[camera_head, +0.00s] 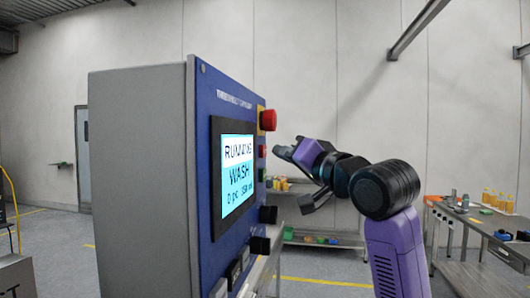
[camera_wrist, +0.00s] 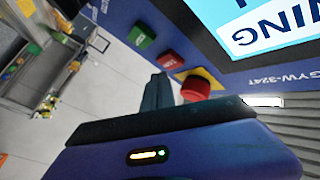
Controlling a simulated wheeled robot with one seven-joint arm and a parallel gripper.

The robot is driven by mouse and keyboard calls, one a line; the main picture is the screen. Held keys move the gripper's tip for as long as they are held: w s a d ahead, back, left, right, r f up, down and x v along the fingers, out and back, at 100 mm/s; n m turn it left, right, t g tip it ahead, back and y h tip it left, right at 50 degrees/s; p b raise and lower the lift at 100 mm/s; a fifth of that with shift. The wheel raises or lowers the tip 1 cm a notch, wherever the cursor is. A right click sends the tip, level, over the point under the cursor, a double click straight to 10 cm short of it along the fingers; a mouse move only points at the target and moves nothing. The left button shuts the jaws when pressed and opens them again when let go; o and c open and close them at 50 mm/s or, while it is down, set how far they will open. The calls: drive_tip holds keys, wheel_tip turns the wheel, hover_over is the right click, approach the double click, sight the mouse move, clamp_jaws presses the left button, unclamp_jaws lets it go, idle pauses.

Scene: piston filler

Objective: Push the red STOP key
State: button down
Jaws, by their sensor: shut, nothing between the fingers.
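The red STOP key (camera_head: 262,151) is a small square key on the blue panel, below a larger red mushroom button (camera_head: 268,120) on a yellow base. In the wrist view the red key (camera_wrist: 171,60) lies between the green key (camera_wrist: 142,37) and the mushroom button (camera_wrist: 196,88). My gripper (camera_head: 279,150) is shut and empty, pointing at the panel at about the red key's height. A small gap shows between its tips and the key in the head view.
The screen (camera_head: 238,172) reads RUNNING and WASH. A green key (camera_head: 262,174) sits under the red one, with black knobs (camera_head: 267,214) lower down. A table with bottles (camera_head: 490,222) stands at the right, and a low shelf (camera_head: 325,240) behind.

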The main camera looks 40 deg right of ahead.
drive_tip(key=shift+w+a, duration=0.1)
idle(0.7)
drive_tip(key=shift+w+a, duration=0.2)
drive_tip(key=shift+w, duration=0.05)
drive_tip(key=shift+w+a+p, duration=0.25)
drive_tip(key=shift+w+p, duration=0.1)
drive_tip(key=shift+p, duration=0.05)
idle(1.0)
drive_tip(key=shift+s, duration=0.1)
drive_tip(key=shift+s+d, duration=0.5)
drive_tip(key=shift+s, duration=0.1)
drive_tip(key=shift+s+d+p, duration=0.25)
drive_tip(key=shift+s+d, duration=0.55)
drive_tip(key=shift+s, duration=0.2)
drive_tip(key=shift+s+d+p, duration=0.2)
drive_tip(key=shift+s+d, duration=0.55)
drive_tip(key=shift+s, duration=0.2)
